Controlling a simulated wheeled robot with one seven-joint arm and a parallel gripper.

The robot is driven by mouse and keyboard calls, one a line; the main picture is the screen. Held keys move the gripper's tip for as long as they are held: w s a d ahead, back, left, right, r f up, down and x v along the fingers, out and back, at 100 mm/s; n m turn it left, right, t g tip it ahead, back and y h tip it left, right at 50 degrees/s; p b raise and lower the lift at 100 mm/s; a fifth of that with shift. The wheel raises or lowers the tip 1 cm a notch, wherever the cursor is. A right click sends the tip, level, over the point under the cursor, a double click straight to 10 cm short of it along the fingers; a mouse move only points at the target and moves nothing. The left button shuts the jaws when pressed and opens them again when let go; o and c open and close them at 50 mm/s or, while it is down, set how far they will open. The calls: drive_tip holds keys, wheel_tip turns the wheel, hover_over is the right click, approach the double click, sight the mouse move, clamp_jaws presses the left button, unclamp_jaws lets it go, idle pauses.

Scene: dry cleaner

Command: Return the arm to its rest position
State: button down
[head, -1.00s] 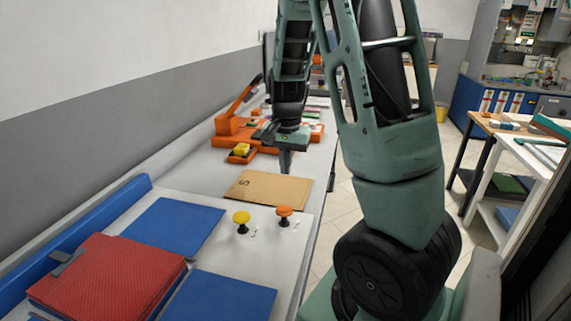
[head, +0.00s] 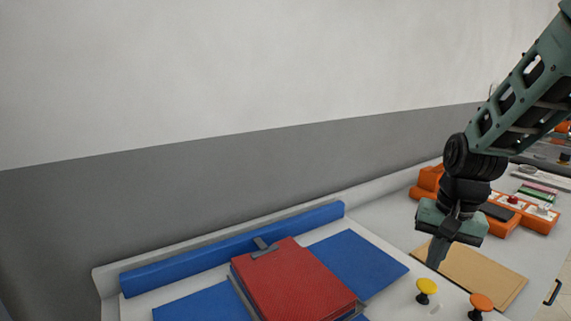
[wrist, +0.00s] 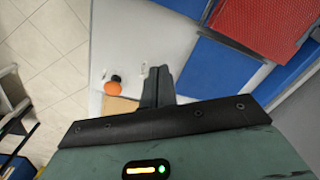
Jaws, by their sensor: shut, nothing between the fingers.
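My gripper (head: 436,254) is shut and empty, hanging from my arm above the counter, over the near left part of the tan board (head: 478,272). In the wrist view its closed fingers (wrist: 158,84) point over the white counter, with an orange knob (wrist: 112,88) beside them. My arm reaches in from the right side of the head view, with its upper part cut off by the frame edge.
A red folded item (head: 292,278) lies among blue pads (head: 358,262). A yellow knob (head: 427,286) and an orange knob (head: 481,302) stand up from the white surface near my gripper. Orange equipment (head: 508,212) stands behind. A grey and white wall runs along the back.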

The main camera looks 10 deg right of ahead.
drive_tip(key=s+a+n, duration=0.7)
drive_tip(key=s+a, duration=0.2)
drive_tip(key=a, duration=0.2)
drive_tip(key=s+a+r+n, duration=0.1)
drive_tip(key=s+a+n, duration=0.6)
drive_tip(key=a, duration=0.4)
drive_tip(key=shift+s+a+r+n+g, duration=0.2)
drive_tip(key=shift+s+r+n+g, duration=0.15)
drive_tip(key=shift+s, duration=0.5)
